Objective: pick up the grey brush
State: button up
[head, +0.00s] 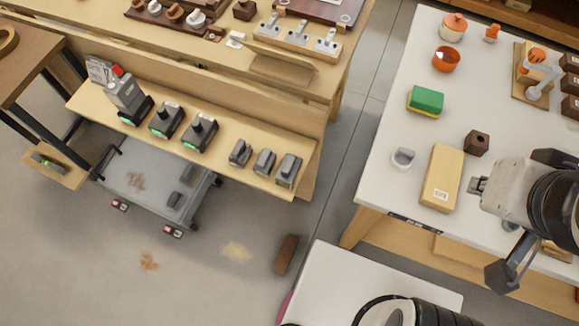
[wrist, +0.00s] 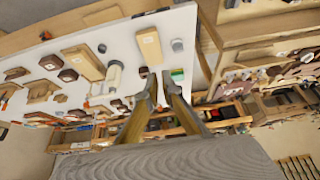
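I cannot tell for sure which thing is the grey brush. Several small grey pieces stand in a row on the low wooden shelf in the head view: a left one (head: 240,152), a middle one (head: 264,162) and a right one (head: 288,170). Two dark grey pieces (head: 180,188) lie on the grey cart. My gripper (head: 477,186) is over the white table at the right, beside a pale wooden block, far from the shelf. In the wrist view my gripper (wrist: 160,75) shows two fingers with a gap between them and nothing held.
The white table (head: 385,190) holds the pale block (head: 440,178), a dark brown block (head: 477,143), a green-yellow sponge (head: 426,100) and a grey-white cup (head: 403,157). Larger dark devices (head: 165,120) share the shelf. A brown block (head: 286,254) lies on the floor beside stains.

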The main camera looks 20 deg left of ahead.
jog(key=o, duration=0.6)
jog(key=shift+a, duration=0.1)
